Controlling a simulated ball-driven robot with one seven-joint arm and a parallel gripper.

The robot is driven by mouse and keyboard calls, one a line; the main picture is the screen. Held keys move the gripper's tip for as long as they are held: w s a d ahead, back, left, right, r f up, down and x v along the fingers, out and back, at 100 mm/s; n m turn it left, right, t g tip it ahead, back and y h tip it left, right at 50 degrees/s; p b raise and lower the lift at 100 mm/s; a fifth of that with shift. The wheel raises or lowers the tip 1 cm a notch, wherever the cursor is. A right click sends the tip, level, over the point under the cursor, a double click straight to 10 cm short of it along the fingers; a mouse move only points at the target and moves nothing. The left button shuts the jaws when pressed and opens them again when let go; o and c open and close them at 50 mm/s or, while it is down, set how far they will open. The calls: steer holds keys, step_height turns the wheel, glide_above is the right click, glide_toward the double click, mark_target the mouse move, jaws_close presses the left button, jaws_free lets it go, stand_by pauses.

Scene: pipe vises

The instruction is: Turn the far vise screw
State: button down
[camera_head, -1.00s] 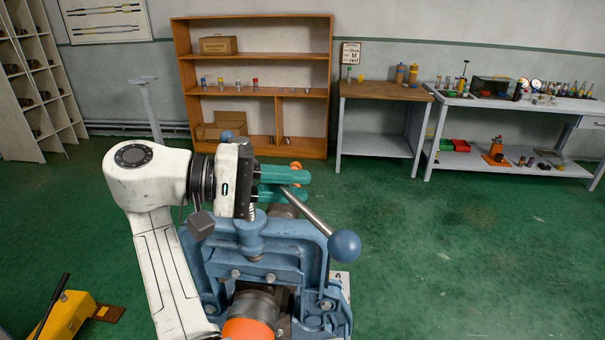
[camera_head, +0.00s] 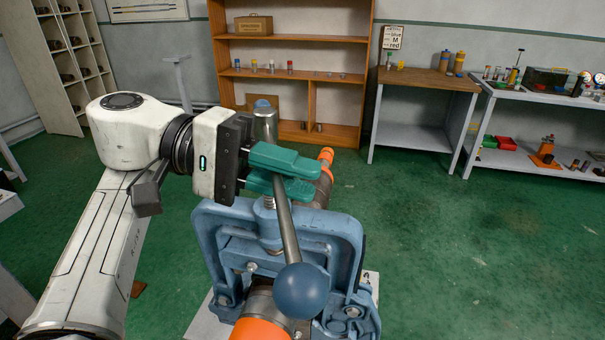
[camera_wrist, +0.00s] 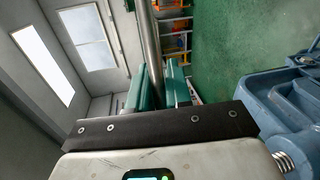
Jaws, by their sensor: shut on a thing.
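One blue vise (camera_head: 222,230) stands in the lower middle of the head view. A steel handle bar (camera_head: 288,228) crosses the top of its screw (camera_head: 269,203). The bar's near end has a dark blue ball (camera_head: 299,291) pointing toward me and slightly right. Its far end has another blue ball (camera_head: 264,103) behind my gripper. My gripper (camera_head: 302,175) has teal fingers shut on the bar, above the vise frame. In the wrist view the bar (camera_wrist: 149,42) runs between the teal fingers (camera_wrist: 160,88). The fingers hide the part of the bar they grip.
A pipe with an orange end (camera_head: 258,329) lies through the vise, with another orange band (camera_head: 326,157) behind it. A wooden shelf (camera_head: 290,48), a wooden-topped table (camera_head: 430,79) and a workbench (camera_head: 545,95) stand behind. Green floor at right is clear.

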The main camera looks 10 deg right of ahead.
steer(key=shift+a+r, duration=0.1)
steer(key=shift+r, duration=0.35)
steer(key=c, duration=1.5)
jaws_free()
steer(key=o, duration=0.4)
steer(key=shift+f, duration=0.2)
